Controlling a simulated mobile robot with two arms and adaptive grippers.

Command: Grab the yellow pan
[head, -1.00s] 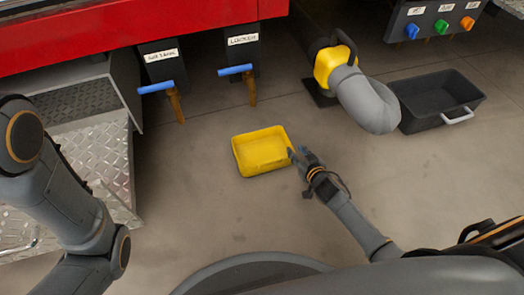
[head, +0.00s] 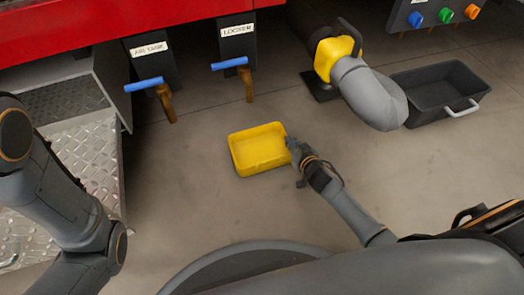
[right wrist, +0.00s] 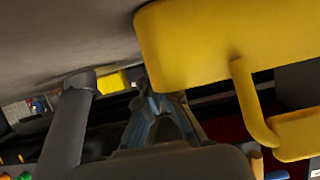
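The yellow pan (head: 258,150), a shallow rectangular tray, lies on the floor in the middle of the head view. My right gripper (head: 292,145) is at the pan's right edge. In the right wrist view the pan (right wrist: 210,45) fills the upper right, close to the camera. The fingertips of the right gripper (right wrist: 158,100) reach its edge there. I cannot tell whether they are closed on it or only beside it. My left arm is at the left of the head view; its gripper is out of frame.
A grey hose (head: 370,95) with a yellow coupling (head: 335,55) stands behind and right of the pan. A black bin (head: 437,92) is farther right. Blue levers (head: 230,63) hang under the red vehicle (head: 110,22). A metal step (head: 85,150) is at left. Floor around the pan is clear.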

